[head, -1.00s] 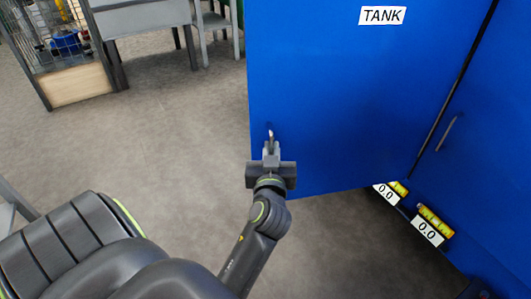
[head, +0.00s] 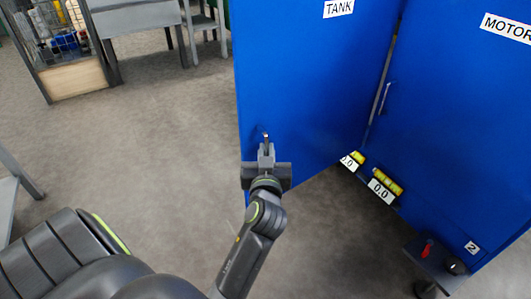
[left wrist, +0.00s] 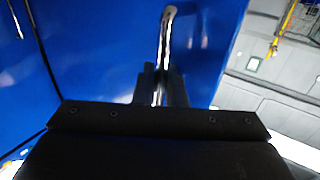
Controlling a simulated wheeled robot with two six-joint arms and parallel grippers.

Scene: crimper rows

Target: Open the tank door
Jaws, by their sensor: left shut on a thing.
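The blue tank door (head: 300,90), with a TANK label (head: 338,8) at its top, stands swung out at an angle from the blue cabinet. My left gripper (head: 266,148) is shut on the door's metal handle (head: 266,136) near its free left edge. In the left wrist view the handle (left wrist: 167,35) rises as a bent shiny bar from between the fingers (left wrist: 161,88) in front of the blue door (left wrist: 205,50). My right gripper is not in view.
The MOTOR door (head: 460,110) stands to the right, with its handle (head: 384,98). Yellow-topped gauges (head: 383,187) and a small shelf with a red-handled part (head: 428,248) sit low. A wire cage (head: 58,45) and grey table (head: 140,18) stand at the back left. Open floor (head: 150,130) lies left.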

